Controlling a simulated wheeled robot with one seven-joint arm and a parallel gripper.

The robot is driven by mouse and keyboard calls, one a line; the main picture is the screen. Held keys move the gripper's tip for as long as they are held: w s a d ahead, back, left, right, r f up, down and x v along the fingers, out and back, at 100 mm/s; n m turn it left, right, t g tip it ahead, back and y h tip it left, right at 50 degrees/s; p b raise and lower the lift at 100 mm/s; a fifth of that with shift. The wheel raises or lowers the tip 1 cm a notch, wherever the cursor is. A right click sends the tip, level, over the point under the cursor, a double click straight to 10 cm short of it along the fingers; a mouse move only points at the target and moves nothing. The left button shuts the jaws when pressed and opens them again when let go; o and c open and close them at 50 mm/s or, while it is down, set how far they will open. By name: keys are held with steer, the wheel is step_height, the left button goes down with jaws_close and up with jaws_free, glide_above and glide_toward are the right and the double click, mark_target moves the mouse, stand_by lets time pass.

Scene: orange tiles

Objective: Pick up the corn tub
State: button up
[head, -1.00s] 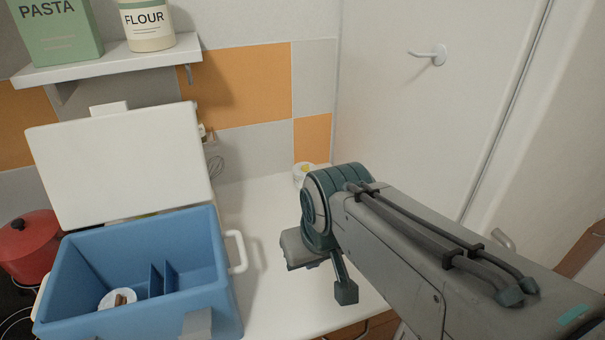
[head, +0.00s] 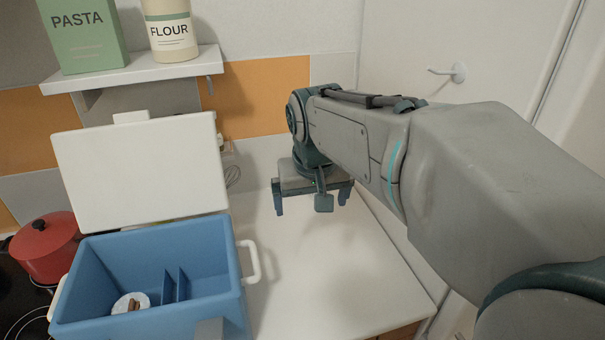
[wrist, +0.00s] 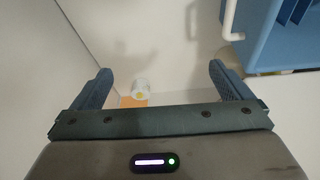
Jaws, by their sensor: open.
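A small white tub with a yellow patch, which looks like the corn tub (wrist: 140,88), stands on the white counter near the back wall in the wrist view. It shows in the gap between my fingers, left of the middle, close to the palm edge, and is small, so some way off. My gripper (head: 312,203) is open and empty above the back of the counter, fingers pointing down; its spread fingers also show in the wrist view (wrist: 160,72). In the head view the tub is hidden behind my gripper and wrist.
A blue cooler (head: 205,245) with its white lid (head: 140,170) raised stands left on the counter, a round white item (head: 130,303) inside. A red pot (head: 48,247) is further left. A whisk (head: 232,175) is behind. The counter's front right (head: 350,280) is clear.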

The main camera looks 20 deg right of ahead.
steer(key=w+d+m+g+p, duration=0.1)
steer(key=w+d+m, duration=0.25)
steer(key=w, duration=2.05)
steer(key=w+d+f+m, duration=0.2)
steer(key=w+d+f, duration=0.3)
steer(key=w, duration=0.4)
steer(key=w+d+f, duration=0.1)
steer(key=d+f, duration=0.1)
steer(key=f, duration=0.4)
steer(key=w+d+f+m+g+p, duration=0.1)
steer(key=w+d+f, duration=0.1)
steer(key=f, duration=0.3)
steer(key=w+d+f+m, duration=0.1)
steer(key=w+d+f, duration=0.1)
steer(key=f, duration=0.4)
steer(key=shift+d+f+m, duration=0.25)
steer(key=shift+d+f, duration=0.1)
steer(key=shift+d, duration=0.15)
steer(key=shift+s+f+p, duration=0.1)
steer(key=shift+f+p, duration=1.4)
steer(key=shift+f, duration=1.15)
steer(key=c, duration=1.2)
